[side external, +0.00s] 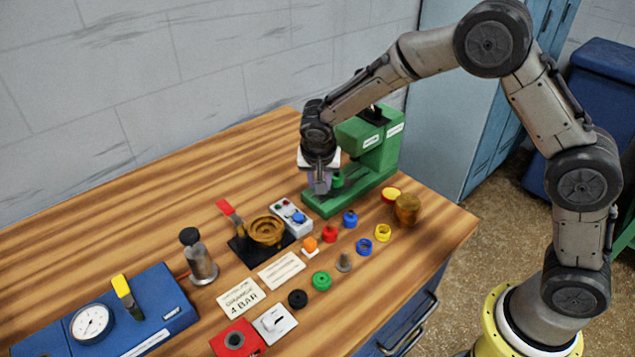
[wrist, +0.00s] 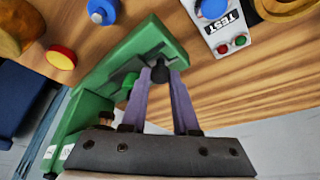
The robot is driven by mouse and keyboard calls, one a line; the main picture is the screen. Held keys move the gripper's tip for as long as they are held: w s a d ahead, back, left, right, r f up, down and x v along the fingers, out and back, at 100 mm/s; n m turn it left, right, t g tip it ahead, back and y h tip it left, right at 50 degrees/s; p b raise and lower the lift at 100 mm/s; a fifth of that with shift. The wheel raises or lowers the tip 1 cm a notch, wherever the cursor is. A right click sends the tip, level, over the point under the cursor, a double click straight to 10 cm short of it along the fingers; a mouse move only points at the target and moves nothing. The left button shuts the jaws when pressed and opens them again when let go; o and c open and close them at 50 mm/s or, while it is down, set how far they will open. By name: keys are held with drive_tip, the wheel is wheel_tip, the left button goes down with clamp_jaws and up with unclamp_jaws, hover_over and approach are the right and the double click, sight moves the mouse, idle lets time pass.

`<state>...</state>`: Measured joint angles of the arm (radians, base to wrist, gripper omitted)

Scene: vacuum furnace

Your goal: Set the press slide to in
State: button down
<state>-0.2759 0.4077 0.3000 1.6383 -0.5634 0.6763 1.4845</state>
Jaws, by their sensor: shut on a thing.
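The green press (side external: 368,150) stands near the right rear of the bench, and its body also shows in the wrist view (wrist: 110,75). My gripper (side external: 320,188) is at the left end of the press base. In the wrist view my gripper (wrist: 166,82) has its two purple fingers on either side of a black knob (wrist: 160,73), shut on it. The knob sits at the end of the green base and looks like the press slide's handle. In the side view my fingers hide the knob. How far in the slide stands cannot be told.
A grey box with buttons (side external: 292,217) and a brass bowl on a black stand (side external: 266,231) are left of the press. Several coloured caps lie in front, with a brown cylinder (side external: 407,209) at right. Bare wood lies behind the bowl.

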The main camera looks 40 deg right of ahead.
drive_tip(key=d, duration=0.2)
drive_tip(key=shift+d, duration=0.4)
drive_tip(key=c, duration=0.7)
unclamp_jaws()
drive_tip(key=v, duration=1.3)
drive_tip(key=shift+s+a+r, duration=0.15)
drive_tip(key=shift+r, duration=0.2)
